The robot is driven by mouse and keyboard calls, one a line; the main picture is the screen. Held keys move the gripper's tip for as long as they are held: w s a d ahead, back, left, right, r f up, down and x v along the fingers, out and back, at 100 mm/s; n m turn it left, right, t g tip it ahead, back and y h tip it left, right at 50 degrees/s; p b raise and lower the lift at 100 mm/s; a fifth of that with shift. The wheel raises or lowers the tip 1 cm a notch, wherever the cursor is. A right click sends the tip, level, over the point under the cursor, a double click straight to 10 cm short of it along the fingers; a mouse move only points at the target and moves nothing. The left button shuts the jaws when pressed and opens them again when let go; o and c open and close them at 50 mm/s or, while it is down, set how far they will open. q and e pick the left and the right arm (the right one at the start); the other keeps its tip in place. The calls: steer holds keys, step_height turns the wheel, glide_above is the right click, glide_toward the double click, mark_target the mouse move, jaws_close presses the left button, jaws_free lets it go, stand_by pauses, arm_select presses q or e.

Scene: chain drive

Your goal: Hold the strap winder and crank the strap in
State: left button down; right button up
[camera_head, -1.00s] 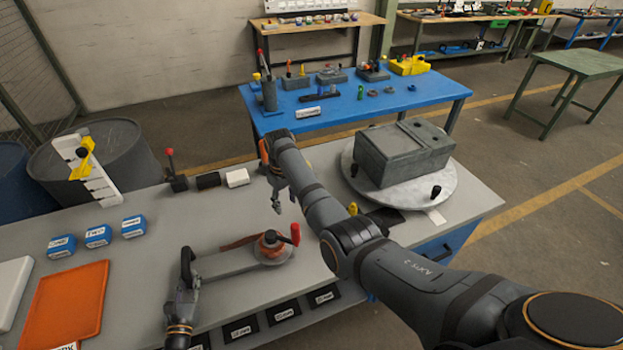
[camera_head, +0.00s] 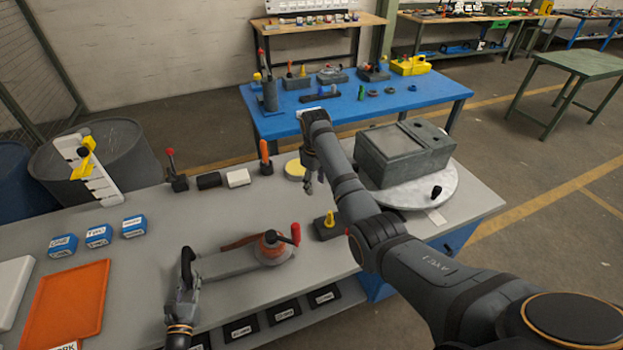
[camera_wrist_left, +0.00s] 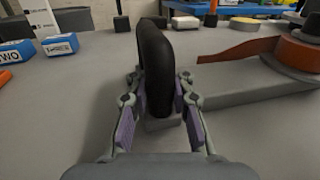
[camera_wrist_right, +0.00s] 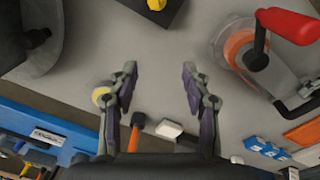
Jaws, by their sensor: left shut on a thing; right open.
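The strap winder has a flat grey body (camera_head: 228,264), a black loop handle (camera_head: 187,268) at its left end and an orange strap spool (camera_head: 270,245) at its right end. A red crank grip (camera_head: 296,234) stands beside the spool. My left gripper (camera_wrist_left: 157,85) is shut on the black handle, one finger on each side. My right gripper (camera_head: 314,185) is open and empty, above the table behind and right of the spool. In the right wrist view its fingers (camera_wrist_right: 159,70) are apart, with the red crank grip (camera_wrist_right: 288,26) at the upper right. Orange strap (camera_wrist_left: 240,50) extends left from the spool.
A round turntable (camera_head: 437,200) carries a grey box (camera_head: 400,155) at the right. A black block with a yellow knob (camera_head: 329,222) stands right of the spool. Blue labelled blocks (camera_head: 98,236) and an orange tray (camera_head: 68,305) are at the left. Bare table lies behind the winder.

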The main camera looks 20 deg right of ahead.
steer(key=s+d+f+n+t+h, duration=0.1)
steer(key=d+f, duration=0.2)
steer(key=d, duration=0.7)
steer(key=s+d+f+n+t, duration=0.1)
steer(key=d+f, duration=0.3)
steer(key=d, duration=0.7)
steer(key=shift+s+d+h, duration=0.3)
steer(key=shift+s+h, duration=0.1)
